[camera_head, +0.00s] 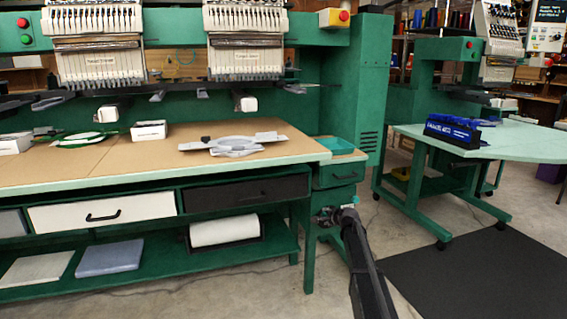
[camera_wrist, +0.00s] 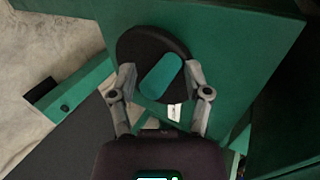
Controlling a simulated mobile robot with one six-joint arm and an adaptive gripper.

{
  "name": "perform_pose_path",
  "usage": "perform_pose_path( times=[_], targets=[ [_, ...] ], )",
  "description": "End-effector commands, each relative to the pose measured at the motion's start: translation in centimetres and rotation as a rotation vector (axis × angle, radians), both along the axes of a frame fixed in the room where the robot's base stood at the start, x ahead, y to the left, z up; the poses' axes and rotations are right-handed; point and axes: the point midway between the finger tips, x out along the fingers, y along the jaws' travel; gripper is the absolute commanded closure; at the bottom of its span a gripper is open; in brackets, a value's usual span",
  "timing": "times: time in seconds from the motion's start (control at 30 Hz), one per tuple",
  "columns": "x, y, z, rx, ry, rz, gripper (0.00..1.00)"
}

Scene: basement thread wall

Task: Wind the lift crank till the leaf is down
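The lift crank shows in the wrist view as a dark round disc (camera_wrist: 130,48) with a teal knob (camera_wrist: 161,76), in front of a green panel. My gripper (camera_wrist: 160,72) is open, with one finger on each side of the knob. A gap shows on the left; the right fingertip is very close to the knob, and I cannot tell whether it touches. In the head view my gripper (camera_head: 330,215) is at the green table's right end, below the small teal tray. I cannot tell for sure which board is the leaf; a pale green top (camera_head: 510,140) at right lies level.
A green embroidery bench (camera_head: 160,182) with drawers and a lower shelf stands at left. Grey hoops (camera_head: 235,145) lie on its top. A blue rack (camera_head: 452,132) sits on the wheeled table at right. A black mat (camera_head: 480,275) covers the floor at right.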

Motion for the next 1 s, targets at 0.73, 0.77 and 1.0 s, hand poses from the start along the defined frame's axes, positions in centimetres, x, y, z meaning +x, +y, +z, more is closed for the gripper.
perform_pose_path(
  times=[0.73, 0.77, 1.0],
  targets=[
    [-0.1, 0.3, -1.9, -0.001, 0.003, 0.000, 1.00],
    [-0.1, 0.3, -2.3, -0.002, 0.003, 0.000, 1.00],
    [-0.2, 0.7, -4.2, -0.002, 0.002, -0.002, 1.00]
  ],
)
